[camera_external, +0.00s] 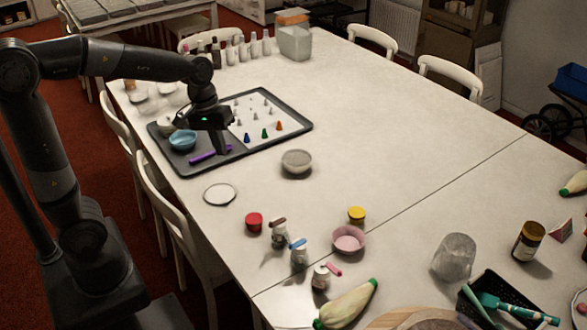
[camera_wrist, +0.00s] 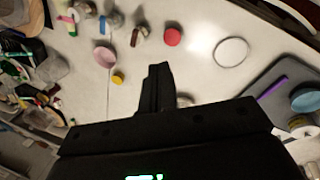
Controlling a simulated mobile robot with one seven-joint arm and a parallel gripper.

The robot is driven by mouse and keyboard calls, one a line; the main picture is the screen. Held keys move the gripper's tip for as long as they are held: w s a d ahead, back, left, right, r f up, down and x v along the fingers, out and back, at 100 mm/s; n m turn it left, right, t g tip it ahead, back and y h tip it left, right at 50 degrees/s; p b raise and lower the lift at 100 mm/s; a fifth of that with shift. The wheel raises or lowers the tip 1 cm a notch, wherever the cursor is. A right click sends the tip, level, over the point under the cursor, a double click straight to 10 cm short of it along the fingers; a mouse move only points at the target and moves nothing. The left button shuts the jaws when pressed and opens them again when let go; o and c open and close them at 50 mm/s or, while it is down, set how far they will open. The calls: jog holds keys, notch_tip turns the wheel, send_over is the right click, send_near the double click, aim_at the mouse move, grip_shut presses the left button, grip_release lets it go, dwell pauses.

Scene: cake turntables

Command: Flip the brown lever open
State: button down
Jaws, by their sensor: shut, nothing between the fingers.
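The brown lever (camera_external: 278,221) sits on top of a small jar (camera_external: 279,238) near the front of the table, between a red-lidded jar and a blue-levered jar. In the wrist view the brown lever (camera_wrist: 134,38) shows at the upper middle, beside its jar (camera_wrist: 143,30). Whether the lever is up or down is too small to tell. My gripper (camera_external: 222,151) is shut and empty, pointing down over the black tray's near edge, well behind and left of the lever. In the wrist view its fingers (camera_wrist: 158,68) are together, apart from the jars.
A blue-levered jar (camera_external: 299,254) and a pink-levered jar (camera_external: 321,278) stand close by. A red-lidded jar (camera_external: 254,222), yellow-lidded jar (camera_external: 356,214) and pink bowl (camera_external: 349,240) surround them. The black tray (camera_external: 292,112) holds a blue bowl (camera_external: 182,140). The table's middle right is clear.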

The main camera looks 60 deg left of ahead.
aim_at(277, 221)
jog(key=w+d+f+n+g+h, duration=0.1)
jog(key=w+f+n+g, duration=0.2)
jog(key=w+f, duration=0.9)
jog(key=shift+w+d+n+h, duration=0.25)
jog(key=shift+d+n+h, duration=0.1)
jog(key=shift+n, duration=1.05)
jog(key=s+d+f, duration=0.3)
jog(key=d+f, duration=0.3)
jog(key=f, duration=0.3)
jog(key=shift+s+d+f, duration=0.15)
jog(key=shift+s+d, duration=0.15)
jog(key=shift+d, duration=0.1)
